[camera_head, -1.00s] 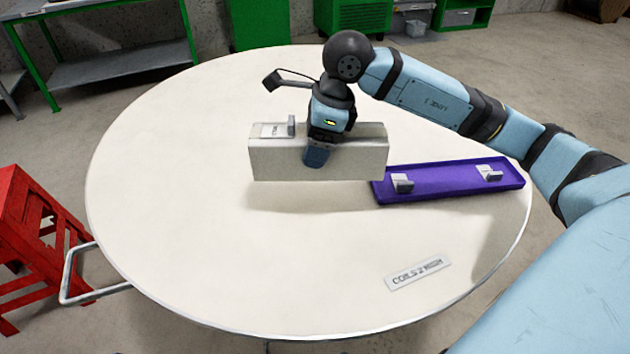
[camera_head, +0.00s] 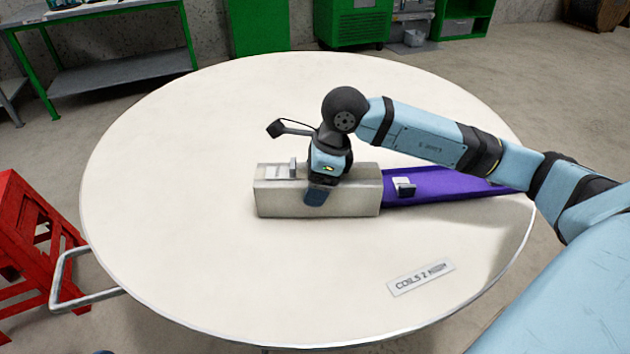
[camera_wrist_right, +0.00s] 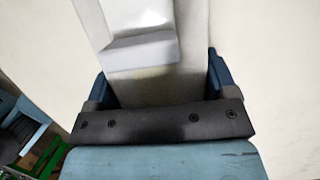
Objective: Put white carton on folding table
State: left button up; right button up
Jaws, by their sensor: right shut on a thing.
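The white carton (camera_head: 282,203) is a long pale box on the round white folding table (camera_head: 190,250), left of the purple tray. Its underside looks at or very near the tabletop; I cannot tell whether it touches. My right gripper (camera_head: 320,192) comes down from above and is shut across the middle of the carton. In the right wrist view the carton (camera_wrist_right: 150,85) runs between the two blue fingers, with a pale raised block on its top. My left gripper is not in view.
A purple tray (camera_head: 440,184) with a small grey clip-like piece (camera_head: 404,187) lies right of the carton. A label plate (camera_head: 422,277) lies near the front. A red stool (camera_head: 35,250) stands left of the table.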

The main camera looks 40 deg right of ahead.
jog(key=o, duration=1.5)
jog(key=shift+c, duration=0.2)
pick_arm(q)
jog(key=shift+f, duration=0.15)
pick_arm(e)
jog(key=shift+r, duration=0.3)
jog(key=p+v, duration=0.1)
jog(key=v, duration=0.2)
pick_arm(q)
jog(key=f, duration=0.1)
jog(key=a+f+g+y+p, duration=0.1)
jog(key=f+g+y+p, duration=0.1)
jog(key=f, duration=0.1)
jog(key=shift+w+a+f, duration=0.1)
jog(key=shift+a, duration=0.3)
pick_arm(e)
jog(key=v, duration=0.8)
jog(key=shift+s+d+r, duration=0.1)
jog(key=shift+r, duration=0.15)
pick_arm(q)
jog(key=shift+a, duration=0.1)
pick_arm(e)
jog(key=shift+s+f, duration=0.1)
